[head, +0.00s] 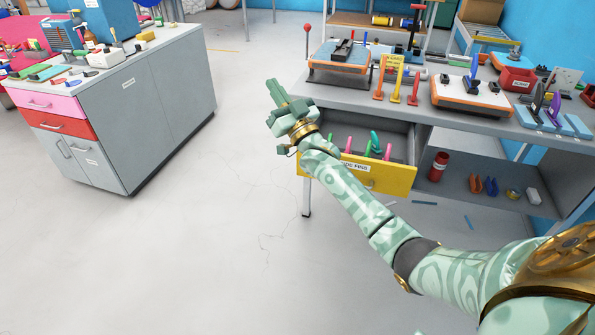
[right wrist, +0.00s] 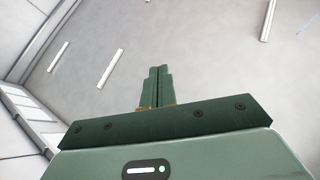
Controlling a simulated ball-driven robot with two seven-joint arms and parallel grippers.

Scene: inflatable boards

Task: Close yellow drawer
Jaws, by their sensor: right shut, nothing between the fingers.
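The yellow drawer (head: 398,181) is pulled open under the grey workbench, with a label on its front and pink and green fins standing inside. My right arm crosses in front of the left part of the drawer front and hides some of it. My right gripper (head: 275,92) is shut and empty, up and to the left of the drawer in the head view. In the right wrist view the shut fingers (right wrist: 158,78) point towards a pale ceiling with light tubes. The drawer does not show there. My left gripper is not in view.
The workbench top (head: 350,96) holds orange-edged devices, small stands and a red bin (head: 516,80). An open shelf with a red can (head: 438,166) is right of the drawer. A grey cabinet (head: 160,105) stands at left. The floor between is clear.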

